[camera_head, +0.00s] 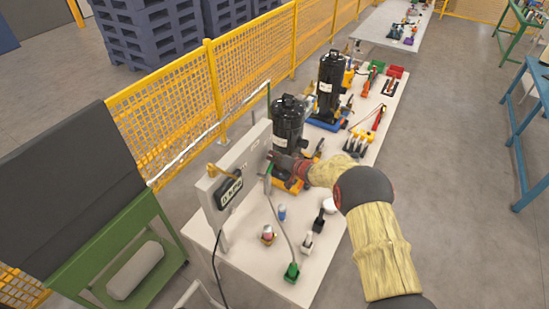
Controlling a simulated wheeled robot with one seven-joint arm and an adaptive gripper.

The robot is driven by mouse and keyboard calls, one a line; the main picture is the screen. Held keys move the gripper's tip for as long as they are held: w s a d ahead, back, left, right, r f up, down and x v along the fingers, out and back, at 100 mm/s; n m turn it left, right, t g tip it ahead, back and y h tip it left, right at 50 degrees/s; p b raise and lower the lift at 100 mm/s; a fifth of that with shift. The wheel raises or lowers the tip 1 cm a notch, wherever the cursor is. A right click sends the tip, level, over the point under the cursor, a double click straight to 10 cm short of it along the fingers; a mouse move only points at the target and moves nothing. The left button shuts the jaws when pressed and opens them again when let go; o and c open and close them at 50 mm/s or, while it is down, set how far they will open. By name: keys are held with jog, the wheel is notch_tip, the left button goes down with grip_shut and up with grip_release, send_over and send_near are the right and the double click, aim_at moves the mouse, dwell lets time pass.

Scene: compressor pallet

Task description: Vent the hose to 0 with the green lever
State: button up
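A pale upright panel (232,165) stands at the near left of the white table, with a dark digital gauge (229,192) on its face; its digits are too small to read surely. A small green part (267,176), perhaps the green lever, shows at the panel's right edge. A grey hose (281,226) runs down from there to a green end piece (292,271) on the table. My gripper (273,158) is at the panel's right edge, close to the green part. Its fingers are small and dark here, and I cannot tell whether they touch it.
Two black compressors (288,124) (329,87) stand behind my gripper on the white table (262,275). Several small fittings (307,241) lie near the front. A yellow mesh fence (180,110) runs along the left. A green cart (110,255) is at lower left.

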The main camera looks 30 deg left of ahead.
jog(key=o, duration=0.3)
jog(key=shift+r, duration=0.1)
jog(key=v, duration=1.2)
dwell(0.4)
